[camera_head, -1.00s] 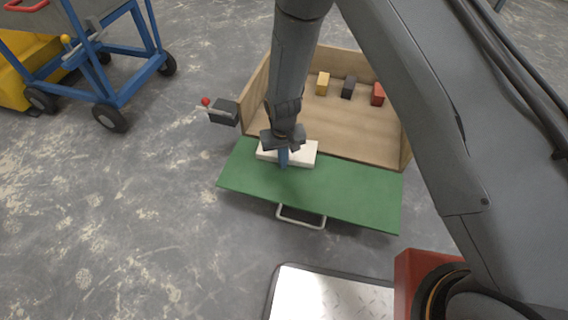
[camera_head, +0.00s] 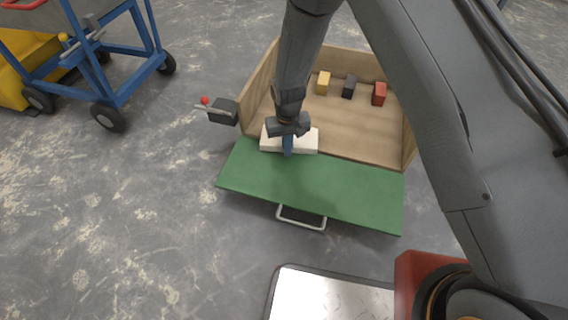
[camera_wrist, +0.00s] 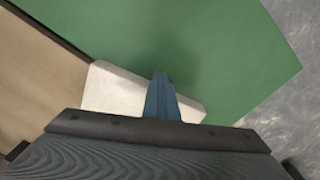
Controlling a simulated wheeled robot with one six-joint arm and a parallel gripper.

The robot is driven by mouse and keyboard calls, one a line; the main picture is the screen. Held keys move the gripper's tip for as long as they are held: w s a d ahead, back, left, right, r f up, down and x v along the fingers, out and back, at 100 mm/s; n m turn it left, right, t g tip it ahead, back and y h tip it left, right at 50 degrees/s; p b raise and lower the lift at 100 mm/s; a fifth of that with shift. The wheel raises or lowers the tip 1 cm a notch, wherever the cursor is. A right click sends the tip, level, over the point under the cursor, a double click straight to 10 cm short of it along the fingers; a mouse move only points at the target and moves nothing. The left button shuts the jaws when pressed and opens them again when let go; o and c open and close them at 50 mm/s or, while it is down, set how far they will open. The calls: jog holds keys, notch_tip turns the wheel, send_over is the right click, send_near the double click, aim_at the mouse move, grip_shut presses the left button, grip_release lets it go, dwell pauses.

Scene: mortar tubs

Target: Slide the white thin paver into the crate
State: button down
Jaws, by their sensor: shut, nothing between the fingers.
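The white thin paver (camera_head: 306,141) lies flat across the inner edge of the green lowered flap, partly over the wooden crate floor. The crate (camera_head: 350,128) is open toward the flap (camera_head: 340,190). My gripper (camera_head: 288,151) is shut and empty, its blue fingertips at the flap-side edge of the paver. In the wrist view the paver (camera_wrist: 112,88) shows beside and behind the blue fingers (camera_wrist: 161,82). I cannot tell whether the fingers touch it. My wrist hides part of the paver.
A yellow block (camera_head: 323,82), a dark block (camera_head: 349,87) and a red block (camera_head: 379,93) stand along the crate's back wall. A dark box with a red-knobbed lever (camera_head: 222,110) sits at the crate's left. A blue cart (camera_head: 105,70) stands far left.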

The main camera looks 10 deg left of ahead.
jog(key=shift+w, duration=0.1)
jog(key=shift+w+d+b, duration=0.15)
jog(key=shift+w+b, duration=0.75)
jog(key=shift+w, duration=1.25)
jog(key=shift+w+d+b, duration=0.2)
jog(key=shift+w+b, duration=0.7)
jog(key=shift+w, duration=1.25)
jog(key=shift+w+d+b, duration=0.15)
jog(key=shift+w+b, duration=0.75)
jog(key=shift+w, duration=1.25)
jog(key=shift+w, duration=0.1)
jog(key=shift+w+b, duration=0.35)
jog(key=shift+w, duration=0.25)
notch_tip(320, 180, up, 9)
jog(key=s+p, duration=0.2)
jog(key=p, duration=0.5)
